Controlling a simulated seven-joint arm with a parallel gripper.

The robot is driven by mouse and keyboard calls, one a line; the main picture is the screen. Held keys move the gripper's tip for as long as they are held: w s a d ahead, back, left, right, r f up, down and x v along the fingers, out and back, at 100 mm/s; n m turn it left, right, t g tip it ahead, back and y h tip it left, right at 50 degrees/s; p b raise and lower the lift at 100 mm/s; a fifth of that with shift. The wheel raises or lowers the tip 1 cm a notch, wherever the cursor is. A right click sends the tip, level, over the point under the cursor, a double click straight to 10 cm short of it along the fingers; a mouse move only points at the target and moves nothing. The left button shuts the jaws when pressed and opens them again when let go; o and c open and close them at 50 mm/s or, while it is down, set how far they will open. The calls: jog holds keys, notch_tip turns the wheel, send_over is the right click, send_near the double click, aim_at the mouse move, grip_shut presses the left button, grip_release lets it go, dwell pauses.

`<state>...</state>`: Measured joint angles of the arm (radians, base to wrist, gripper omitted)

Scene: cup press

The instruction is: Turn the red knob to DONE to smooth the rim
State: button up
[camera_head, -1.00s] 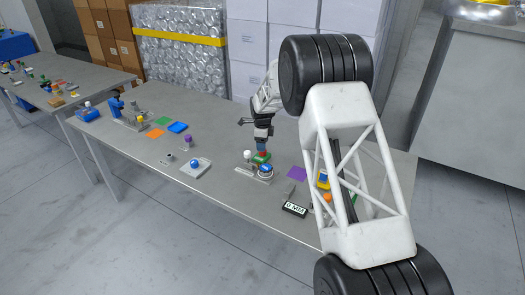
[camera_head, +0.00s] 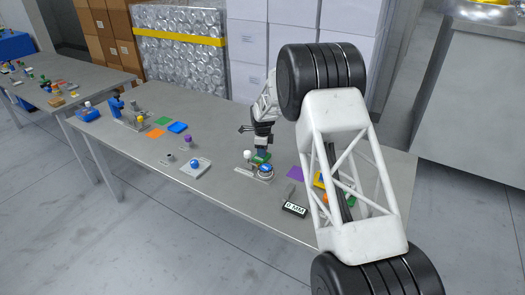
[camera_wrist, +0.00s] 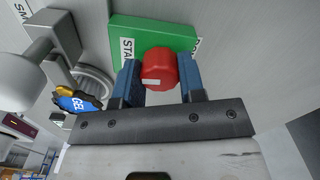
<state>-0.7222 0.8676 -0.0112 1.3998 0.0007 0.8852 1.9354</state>
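The red knob (camera_wrist: 160,70) stands on a green block (camera_wrist: 157,36) in the wrist view. The block carries a white label, partly hidden, with the letters "STA" readable. My gripper (camera_wrist: 161,75) has its two blue fingers on either side of the knob. I see no clear gap between knob and fingers, but cannot tell whether they press on it. A small white patch shows on the knob. In the head view my gripper (camera_head: 263,152) points down over the green block (camera_head: 261,157) and hides the knob. No DONE marking is readable.
A round part with a blue "GEL" face (camera_wrist: 75,103) and a white ball-topped piece (camera_wrist: 15,73) stand close to the left finger. A "0 MM" display (camera_head: 295,209) lies toward the table's front.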

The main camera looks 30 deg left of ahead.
jog(key=shift+c, duration=1)
